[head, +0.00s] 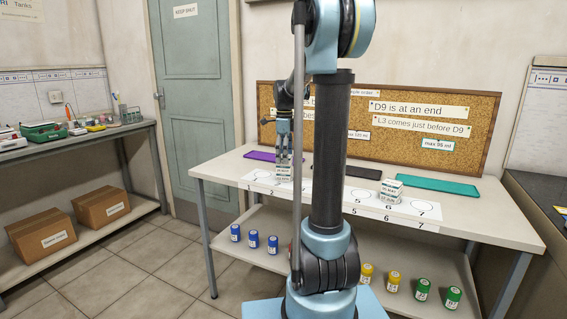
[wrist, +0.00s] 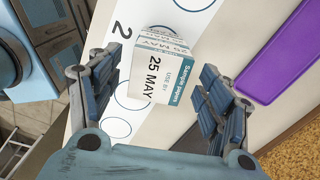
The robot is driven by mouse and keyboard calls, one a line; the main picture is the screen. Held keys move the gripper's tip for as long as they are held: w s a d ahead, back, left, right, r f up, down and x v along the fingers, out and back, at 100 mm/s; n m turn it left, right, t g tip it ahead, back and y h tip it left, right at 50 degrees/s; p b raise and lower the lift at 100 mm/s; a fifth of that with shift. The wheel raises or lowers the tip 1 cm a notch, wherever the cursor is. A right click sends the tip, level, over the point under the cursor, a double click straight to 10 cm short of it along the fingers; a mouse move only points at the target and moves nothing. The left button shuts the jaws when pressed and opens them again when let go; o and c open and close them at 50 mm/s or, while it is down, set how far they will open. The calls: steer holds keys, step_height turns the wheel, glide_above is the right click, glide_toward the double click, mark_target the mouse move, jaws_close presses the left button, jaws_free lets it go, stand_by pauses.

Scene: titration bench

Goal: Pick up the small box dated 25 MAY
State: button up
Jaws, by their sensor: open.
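A small white box with a blue-green band (wrist: 160,82) reads "25 MAY", "USE BY" and "Sample papers" in the wrist view. It sits on the white numbered strip near the number 2. My gripper (wrist: 163,62) is open, with one finger on each side of the box. Whether either finger touches it, I cannot tell. In the head view my gripper (head: 284,147) points down just over a small white box (head: 283,171) at the left part of the bench. The print there is too small to read.
More small white boxes (head: 391,190) stand further right on the bench (head: 470,215). A purple mat (wrist: 285,50) lies beside the strip, and a teal mat (head: 438,187) lies at the right. A cork board (head: 480,120) stands behind. Blue, yellow and green jars sit on the lower shelf.

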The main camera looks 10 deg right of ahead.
steer(key=shift+f, duration=0.55)
steer(key=c, duration=1.1)
steer(key=shift+c, duration=0.2)
